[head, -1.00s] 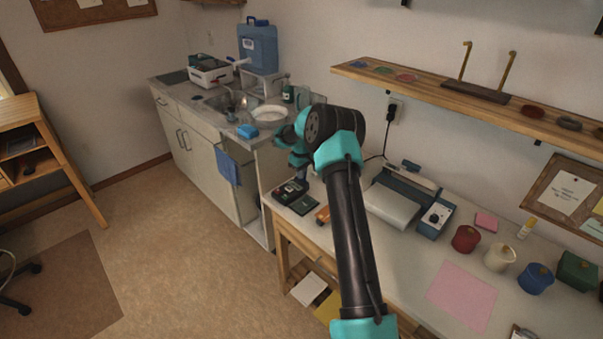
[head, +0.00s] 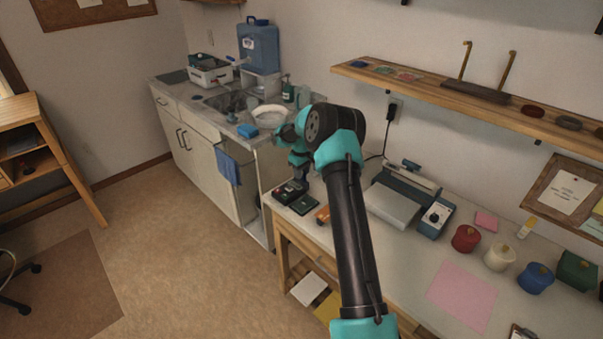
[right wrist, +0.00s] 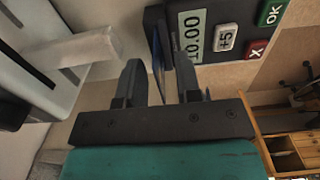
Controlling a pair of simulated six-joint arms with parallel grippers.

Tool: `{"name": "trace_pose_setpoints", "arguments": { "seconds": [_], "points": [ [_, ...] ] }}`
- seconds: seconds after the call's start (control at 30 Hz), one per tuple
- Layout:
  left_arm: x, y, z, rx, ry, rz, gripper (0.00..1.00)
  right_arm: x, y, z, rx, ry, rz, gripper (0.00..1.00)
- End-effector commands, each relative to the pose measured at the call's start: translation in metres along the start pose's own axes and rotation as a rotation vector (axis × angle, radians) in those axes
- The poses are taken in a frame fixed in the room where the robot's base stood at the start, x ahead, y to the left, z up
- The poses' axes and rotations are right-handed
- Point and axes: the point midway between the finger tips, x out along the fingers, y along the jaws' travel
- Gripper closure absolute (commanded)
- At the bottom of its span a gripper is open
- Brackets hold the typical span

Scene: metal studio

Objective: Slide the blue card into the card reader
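The card reader (right wrist: 235,25) is a dark box with a display reading 10.00, a +5 key, a green OK key and a red X key. In the head view it lies at the left end of the worktable (head: 288,193). The blue card (right wrist: 158,62) shows as a thin dark blue edge at the reader's near end; how deep it sits is unclear. My right gripper (right wrist: 162,72) is open, its two fingers on either side of that edge with visible gaps. In the head view my arm mostly hides the right gripper (head: 300,172). My left gripper is out of view.
An orange item (head: 322,214) lies beside the reader. A grey and blue machine (head: 405,195) stands right of it. Red, cream and blue pots (head: 500,257) and a pink sheet (head: 462,292) lie further right. The sink counter (head: 205,97) is behind on the left.

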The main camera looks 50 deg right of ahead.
Motion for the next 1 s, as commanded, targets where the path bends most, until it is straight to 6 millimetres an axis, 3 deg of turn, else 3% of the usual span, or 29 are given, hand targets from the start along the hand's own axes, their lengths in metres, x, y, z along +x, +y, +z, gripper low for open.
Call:
{"name": "trace_pose_setpoints", "arguments": {
  "seconds": [0.27,0.8,1.0],
  "points": [
    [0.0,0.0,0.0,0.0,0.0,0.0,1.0,-0.036,0.0,-0.001,0.0,0.003,0.001,0.68],
    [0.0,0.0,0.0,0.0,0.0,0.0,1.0,-0.139,0.0,-0.001,0.0,0.003,0.001,0.68],
    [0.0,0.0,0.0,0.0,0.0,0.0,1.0,-0.164,0.0,0.0,0.0,0.002,0.001,0.68]
  ]
}}
